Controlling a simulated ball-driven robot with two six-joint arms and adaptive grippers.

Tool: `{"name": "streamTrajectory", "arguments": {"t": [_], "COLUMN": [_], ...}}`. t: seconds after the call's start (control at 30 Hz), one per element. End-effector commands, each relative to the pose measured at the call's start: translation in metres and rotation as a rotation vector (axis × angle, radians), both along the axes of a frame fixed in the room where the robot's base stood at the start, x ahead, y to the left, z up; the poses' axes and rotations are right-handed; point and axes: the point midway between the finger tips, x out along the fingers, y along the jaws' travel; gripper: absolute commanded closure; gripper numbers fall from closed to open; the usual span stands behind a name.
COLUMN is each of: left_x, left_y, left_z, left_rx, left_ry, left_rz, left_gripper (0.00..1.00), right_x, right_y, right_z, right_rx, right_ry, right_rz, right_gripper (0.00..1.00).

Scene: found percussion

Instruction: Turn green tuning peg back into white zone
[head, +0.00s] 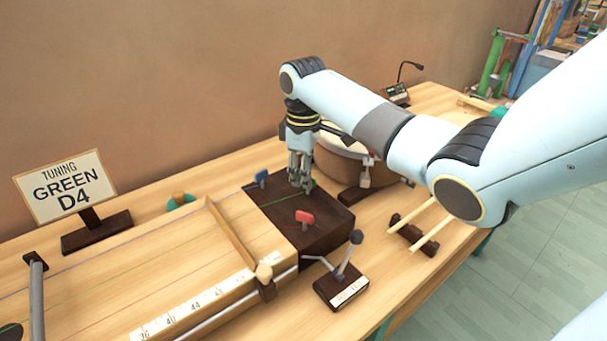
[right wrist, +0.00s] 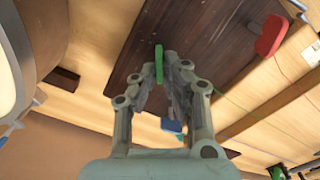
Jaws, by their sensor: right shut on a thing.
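The green tuning peg (right wrist: 158,63) stands on the dark wooden block (head: 330,215) at the end of the stringed board. My right gripper (head: 301,184) reaches down onto the block from above and is shut on the peg. In the right wrist view the peg's flat head lies between the fingertips (right wrist: 168,66). In the head view the fingers hide most of the peg. A blue peg (head: 262,176) and a red peg (head: 305,217) stand on the same block. No white zone around the green peg can be made out. My left gripper is not in view.
A sign (head: 65,187) reading "TUNING GREEN D4" stands at the left. A drum (head: 340,163) is close behind the gripper. A small stand with a lever (head: 342,288) and two sticks on a rack (head: 410,232) are at the front right. A numbered scale (head: 190,306) runs along the board.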

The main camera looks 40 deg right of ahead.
Motion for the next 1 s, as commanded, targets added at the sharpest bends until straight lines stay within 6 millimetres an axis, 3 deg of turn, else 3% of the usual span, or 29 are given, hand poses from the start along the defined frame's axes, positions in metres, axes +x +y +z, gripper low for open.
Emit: {"name": "streamTrajectory", "arguments": {"t": [0.33, 0.7, 0.73, 0.87, 1.0], "left_x": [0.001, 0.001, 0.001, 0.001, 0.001], "left_y": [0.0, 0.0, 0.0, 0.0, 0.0], "left_z": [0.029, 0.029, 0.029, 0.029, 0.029], "left_rx": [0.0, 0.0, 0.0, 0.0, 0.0], "left_ry": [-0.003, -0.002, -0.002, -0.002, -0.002], "left_rz": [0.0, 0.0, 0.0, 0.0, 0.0], "left_gripper": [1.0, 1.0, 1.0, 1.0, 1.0], "right_x": [-0.002, -0.001, -0.001, -0.001, -0.001], "right_y": [0.002, 0.001, 0.001, 0.001, 0.002], "right_z": [0.004, 0.0, 0.0, 0.0, 0.0], "right_rx": [0.001, -0.002, -0.003, -0.001, 0.0], "right_ry": [0.002, 0.001, 0.001, 0.0, 0.001], "right_rz": [0.222, 0.271, 0.271, 0.27, 0.27], "right_gripper": [1.0, 1.0, 0.89, 0.72, 0.71]}}
